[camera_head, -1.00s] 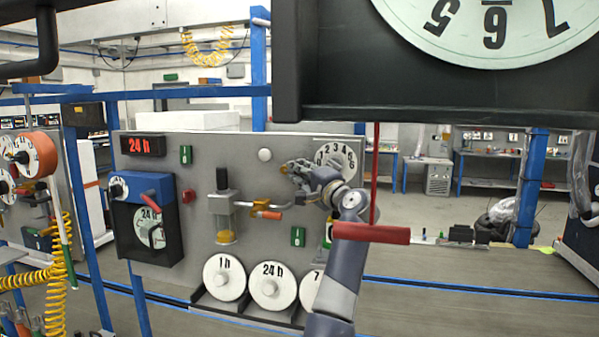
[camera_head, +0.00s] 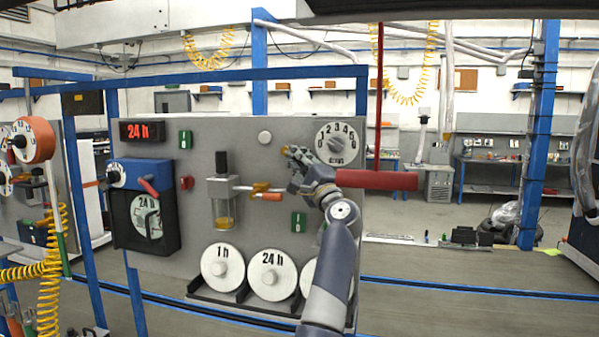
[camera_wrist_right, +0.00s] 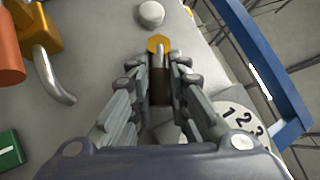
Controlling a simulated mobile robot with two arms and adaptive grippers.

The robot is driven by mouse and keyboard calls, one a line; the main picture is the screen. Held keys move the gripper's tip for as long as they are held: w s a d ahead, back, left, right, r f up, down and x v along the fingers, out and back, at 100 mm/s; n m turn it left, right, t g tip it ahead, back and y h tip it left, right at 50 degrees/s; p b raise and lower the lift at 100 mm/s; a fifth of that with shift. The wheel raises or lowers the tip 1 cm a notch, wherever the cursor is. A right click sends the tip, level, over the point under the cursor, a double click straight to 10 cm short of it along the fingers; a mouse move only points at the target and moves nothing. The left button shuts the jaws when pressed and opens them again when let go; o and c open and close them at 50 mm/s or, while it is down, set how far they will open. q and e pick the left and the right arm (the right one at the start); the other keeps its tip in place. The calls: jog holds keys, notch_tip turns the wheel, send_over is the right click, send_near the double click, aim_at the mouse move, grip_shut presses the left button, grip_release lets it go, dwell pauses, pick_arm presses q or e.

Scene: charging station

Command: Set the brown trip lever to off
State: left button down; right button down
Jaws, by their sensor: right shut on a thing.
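The brown trip lever (camera_wrist_right: 160,92) is between the fingers of my right gripper in the right wrist view. Its brass hex nut (camera_wrist_right: 158,44) shows just beyond the fingertips, against the grey panel. My right gripper (camera_head: 291,155) is shut on the lever, and it also shows in the right wrist view (camera_wrist_right: 159,78). In the head view the fingers hide most of the lever. A small brass part (camera_head: 284,149) shows at the fingertips. The lever's exact angle is hard to tell. My left gripper is not in view.
The grey panel (camera_head: 320,240) bears a days dial (camera_head: 337,143) right of my gripper, a white round knob (camera_head: 265,137) above, and an orange-handled valve (camera_head: 270,196) lower left. Numbered white discs stand below.

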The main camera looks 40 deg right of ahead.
jog(key=shift+w+a+f+m+t+h+b, duration=0.1)
jog(key=shift+f+m+t+h+b, duration=0.15)
jog(key=shift+m+h+b, duration=0.45)
jog(key=shift+w+f+m+t+h+b, duration=0.15)
jog(key=shift+f+m+h+b, duration=0.2)
jog(key=shift+m+b, duration=0.55)
jog(key=shift+r, duration=0.15)
jog(key=c, duration=1.5)
grip_release()
jog(key=shift+s, duration=0.1)
jog(key=v, duration=1.2)
jog(key=shift+c, duration=0.5)
